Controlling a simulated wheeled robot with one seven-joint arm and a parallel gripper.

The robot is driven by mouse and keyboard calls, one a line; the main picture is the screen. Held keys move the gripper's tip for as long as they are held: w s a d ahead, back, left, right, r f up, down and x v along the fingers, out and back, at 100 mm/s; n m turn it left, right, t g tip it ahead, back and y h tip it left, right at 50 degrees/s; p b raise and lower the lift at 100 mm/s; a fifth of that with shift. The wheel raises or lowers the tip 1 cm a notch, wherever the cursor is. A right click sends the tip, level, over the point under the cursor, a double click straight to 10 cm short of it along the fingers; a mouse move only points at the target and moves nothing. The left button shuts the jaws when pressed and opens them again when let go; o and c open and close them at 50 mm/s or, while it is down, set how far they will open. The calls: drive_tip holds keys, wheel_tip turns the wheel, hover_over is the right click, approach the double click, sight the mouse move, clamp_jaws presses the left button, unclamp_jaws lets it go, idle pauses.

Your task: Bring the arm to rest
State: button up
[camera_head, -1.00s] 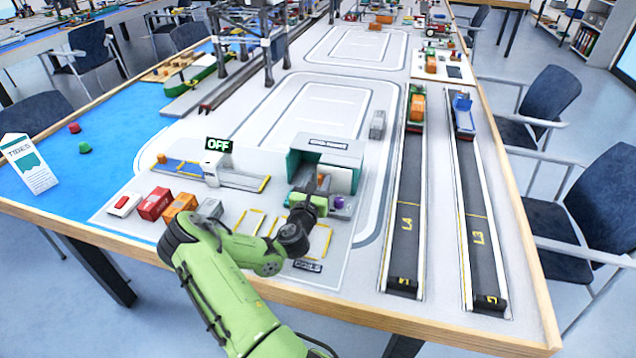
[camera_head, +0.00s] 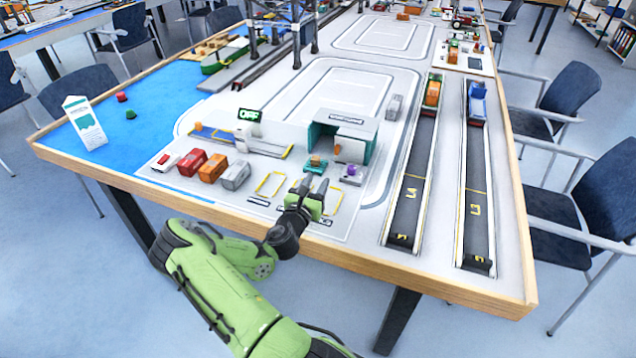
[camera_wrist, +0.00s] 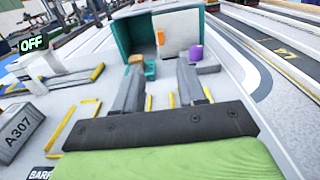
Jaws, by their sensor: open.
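My green arm reaches over the front edge of the table in the head view. My gripper (camera_head: 312,186) is at its end, above the yellow-outlined bays near that edge. In the wrist view the two grey fingers of the gripper (camera_wrist: 160,85) stand apart with nothing held between them. Beyond the fingers is the white and teal warehouse box (camera_head: 342,136). In front of it are a small teal piece with an orange top (camera_head: 316,163) and a grey piece with a purple part (camera_head: 352,173).
Small red (camera_head: 192,162), orange (camera_head: 213,167) and grey containers (camera_head: 235,175) stand left of the gripper. An OFF sign (camera_head: 249,115) is behind them. Two dark lanes (camera_head: 411,190) with small vehicles run at the right. Chairs stand beside the table. The floor in front is clear.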

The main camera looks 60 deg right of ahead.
idle(0.4)
drive_tip(key=shift+a+r+m+g, duration=0.1)
drive_tip(key=shift+r+m+g, duration=0.2)
drive_tip(key=shift+m+g, duration=0.1)
drive_tip(key=w+a+r+m+y+p, duration=0.1)
drive_tip(key=a+r+m+y+p, duration=0.1)
drive_tip(key=a+r+m+y, duration=0.45)
drive_tip(key=a+r+m+y+p, duration=0.2)
drive_tip(key=a+r+m+p, duration=0.15)
drive_tip(key=a+m, duration=0.45)
drive_tip(key=w+a+r+m+y+p, duration=0.15)
drive_tip(key=a+r+m+y, duration=0.35)
drive_tip(key=a, duration=0.5)
drive_tip(key=s+a+r+t+y+p, duration=0.2)
drive_tip(key=s+a+r, duration=0.4)
drive_tip(key=a, duration=0.4)
drive_tip(key=s+a+r+t+y+p, duration=0.1)
drive_tip(key=s+a+r+y+p, duration=0.1)
drive_tip(key=s+a+r, duration=0.3)
drive_tip(key=a+r, duration=0.2)
drive_tip(key=a, duration=0.2)
drive_tip(key=shift+s+a+r+n+t, duration=0.15)
drive_tip(key=shift+s+a+n+t, duration=0.2)
drive_tip(key=shift+t, duration=0.05)
